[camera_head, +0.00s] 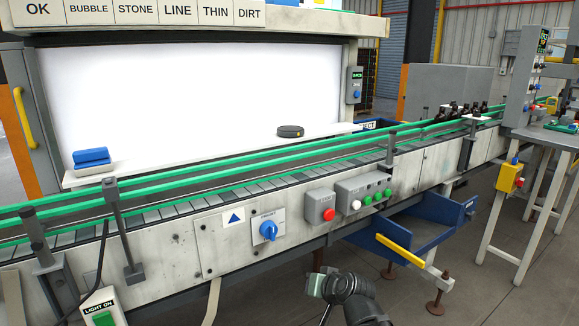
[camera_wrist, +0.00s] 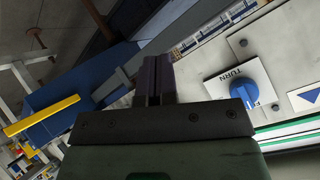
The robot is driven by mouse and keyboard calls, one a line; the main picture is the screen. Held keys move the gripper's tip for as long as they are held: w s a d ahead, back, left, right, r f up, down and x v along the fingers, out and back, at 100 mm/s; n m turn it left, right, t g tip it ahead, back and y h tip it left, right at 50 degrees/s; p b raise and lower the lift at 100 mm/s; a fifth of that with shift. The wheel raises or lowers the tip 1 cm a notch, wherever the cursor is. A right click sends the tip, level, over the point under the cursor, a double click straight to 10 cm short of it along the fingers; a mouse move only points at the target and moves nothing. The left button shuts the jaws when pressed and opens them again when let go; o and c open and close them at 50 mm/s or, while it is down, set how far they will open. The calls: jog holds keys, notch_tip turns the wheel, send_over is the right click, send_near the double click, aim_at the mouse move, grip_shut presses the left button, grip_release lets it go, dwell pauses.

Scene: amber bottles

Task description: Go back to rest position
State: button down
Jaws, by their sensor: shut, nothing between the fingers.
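My gripper (camera_wrist: 158,75) is in the wrist view, its two dark fingers together with nothing between them. In the head view the end of my arm shows low in the middle, in front of the conveyor and below its front panel; the fingers are hard to make out there. The blue rotary knob (camera_head: 268,230) is on the panel, up and left of my arm. It also shows in the wrist view (camera_wrist: 244,92), to the right of the fingers and apart from them.
The conveyor (camera_head: 220,260) with green rails crosses the view. A blue bin (camera_head: 425,222) with a yellow handle (camera_head: 400,250) juts out right of my arm. Dark bottles (camera_head: 462,110) stand far right on the line. A blue sponge (camera_head: 91,157) and black puck (camera_head: 290,131) rest on the ledge.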

jog(key=s+d+f+g+h, duration=0.3)
jog(key=s+d+f+g, duration=0.15)
jog(key=s, duration=0.25)
jog(key=s+d+f+g+h, duration=0.3)
jog(key=s+d+g, duration=0.2)
jog(key=s, duration=0.2)
notch_tip(320, 180, up, 21)
jog(key=p, duration=2)
